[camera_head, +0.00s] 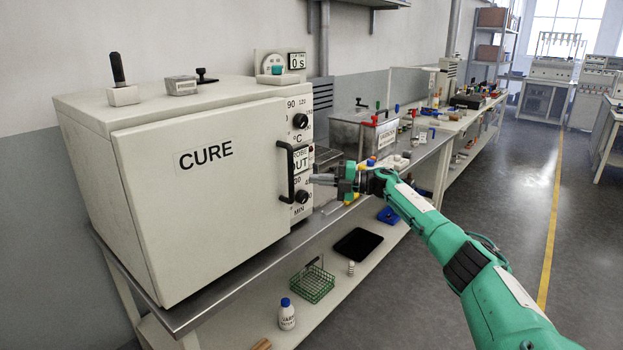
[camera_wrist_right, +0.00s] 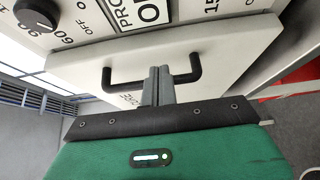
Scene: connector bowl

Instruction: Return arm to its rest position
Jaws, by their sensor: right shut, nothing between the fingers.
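My right arm comes in from the lower right in the head view. Its gripper (camera_head: 318,178) is beside the lower end of the black door handle (camera_head: 289,172) of the white oven marked CURE (camera_head: 200,200). The oven door looks closed. In the wrist view the fingers of the right gripper (camera_wrist_right: 159,72) are together and empty. They cover the middle of the black handle (camera_wrist_right: 195,68) in the picture; I cannot tell whether they touch it. My left gripper is in neither view.
The oven stands on a metal bench (camera_head: 230,272). Two black knobs (camera_head: 300,121) are on its front panel. A green wire basket (camera_head: 312,284) and a white bottle (camera_head: 287,314) are on the lower shelf. The floor at right is clear.

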